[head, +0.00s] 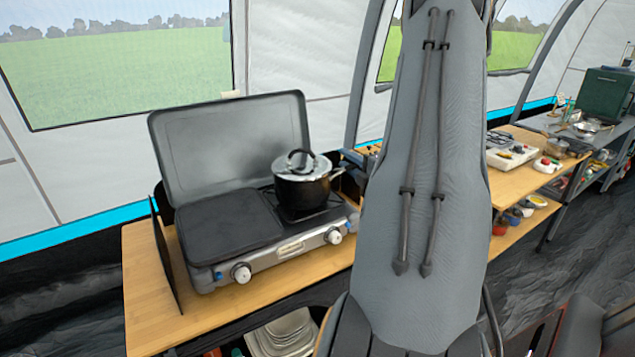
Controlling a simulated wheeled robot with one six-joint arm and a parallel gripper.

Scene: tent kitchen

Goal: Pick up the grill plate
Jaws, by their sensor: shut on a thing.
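The grill plate (218,238) is a flat black slab. It lies over the left half of the grey camping stove (275,256), in front of the raised lid. Its whole top shows and nothing of mine touches it in this view. My gripper is not in view, so what its jaws hold cannot be seen here. A large grey upright form fills the middle of the picture and hides what is behind it.
A black pot with a shiny lid (302,182) stands on the stove's right burner. The raised stove lid (236,142) stands behind. A thin dark panel (166,262) stands left of the stove on the wooden table (142,292). Plates (282,334) sit below.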

